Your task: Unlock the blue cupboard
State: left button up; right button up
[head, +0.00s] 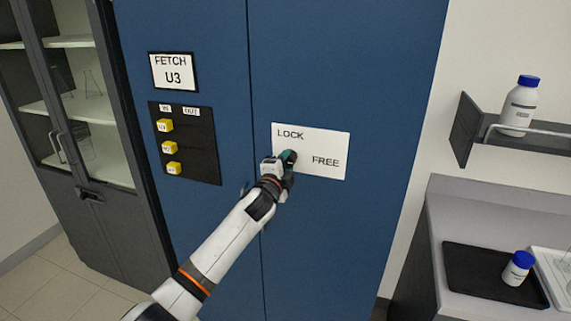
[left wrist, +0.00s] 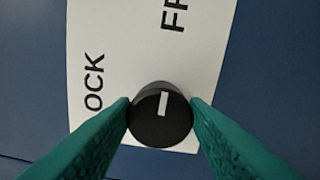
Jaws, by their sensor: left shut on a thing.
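The blue cupboard (head: 345,60) stands in the middle of the head view, its doors closed. A white label (head: 325,143) on its right door reads LOCK at upper left and FREE at lower right. My left gripper (head: 289,158) is at the label's lower left and mostly hides the knob there. In the left wrist view a round black knob (left wrist: 150,125) sits between the teal fingertips (left wrist: 160,113), which are shut on its sides. The knob's white mark points up in that view, towards the word FREE. My right gripper is not in view.
A sign reading FETCH U3 (head: 173,72) and a black panel (head: 205,160) with yellow tags are on the left door. A glass-fronted cabinet (head: 85,200) stands at left. At right are a shelf (head: 466,130) with a bottle (head: 520,105) and a counter with a black tray (head: 470,265).

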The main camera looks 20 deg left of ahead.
pick_arm(q)
jog(key=shift+r, duration=0.1)
dwell(0.3)
jog(key=o, duration=0.6)
jog(key=shift+c, duration=0.2)
jog(key=o, duration=0.4)
jog(key=shift+w, duration=0.15)
jog(key=s+b, duration=0.1)
jog(key=s, duration=0.3)
jog(key=s+b, duration=0.1)
jog(key=s, duration=0.7)
jog(key=shift+a+f+b, duration=0.25)
jog(key=shift+a+b, duration=0.05)
jog(key=shift+b, duration=0.1)
jog(key=shift+f, duration=0.1)
